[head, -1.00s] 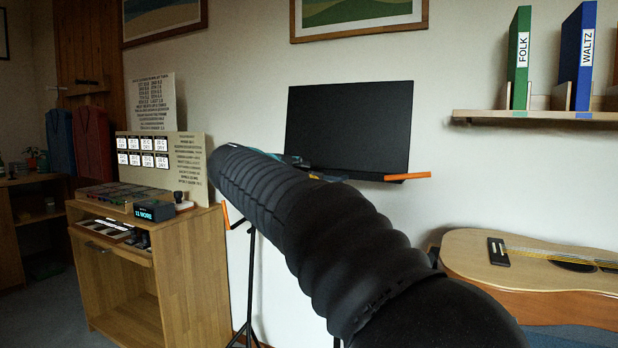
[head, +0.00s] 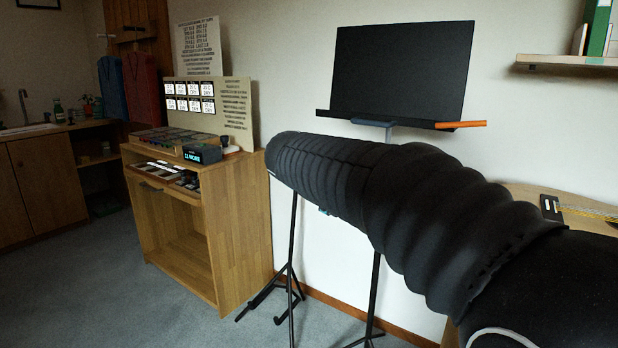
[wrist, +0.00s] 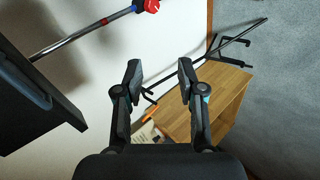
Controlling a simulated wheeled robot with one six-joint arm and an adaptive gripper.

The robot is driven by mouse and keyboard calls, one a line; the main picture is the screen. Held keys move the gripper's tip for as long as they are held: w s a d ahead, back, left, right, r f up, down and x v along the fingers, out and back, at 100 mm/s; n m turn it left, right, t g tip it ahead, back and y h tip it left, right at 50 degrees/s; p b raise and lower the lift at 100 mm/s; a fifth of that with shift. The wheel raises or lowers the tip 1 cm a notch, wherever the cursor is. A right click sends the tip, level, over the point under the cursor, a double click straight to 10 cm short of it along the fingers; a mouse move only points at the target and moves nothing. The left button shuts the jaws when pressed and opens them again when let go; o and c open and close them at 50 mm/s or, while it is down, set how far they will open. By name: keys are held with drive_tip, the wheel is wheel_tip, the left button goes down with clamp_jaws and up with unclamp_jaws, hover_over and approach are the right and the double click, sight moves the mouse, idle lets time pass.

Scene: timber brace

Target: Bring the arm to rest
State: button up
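In the wrist view my gripper (wrist: 160,78) is open, with its two dark fingers apart and nothing held between them. Behind the fingers are the pale wall and a wooden cabinet, some way off. In the head view my black-sleeved arm (head: 340,185) reaches from the lower right toward the middle, in front of the music stand. The gripper itself is hidden behind the sleeve there.
A black music stand (head: 400,72) with an orange stick (head: 460,124) on its ledge stands behind the arm; its legs reach the floor. The wooden cabinet (head: 240,215) stands left of it. Grey carpet (head: 130,290) is clear at left.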

drive_tip(key=s+d+f+m+g+y, duration=0.1)
drive_tip(key=s+d+f+m, duration=0.2)
drive_tip(key=s, duration=0.8)
drive_tip(key=s+d+f+m+g+y, duration=0.1)
drive_tip(key=s+d+f+m+y, duration=0.1)
drive_tip(key=s+f, duration=0.5)
drive_tip(key=s+d+f+m+g+y, duration=0.1)
drive_tip(key=s+d+f+m, duration=0.3)
drive_tip(key=s, duration=1.1)
drive_tip(key=shift+s+d+f+y, duration=0.25)
drive_tip(key=shift+f+y, duration=0.35)
drive_tip(key=shift+f, duration=0.15)
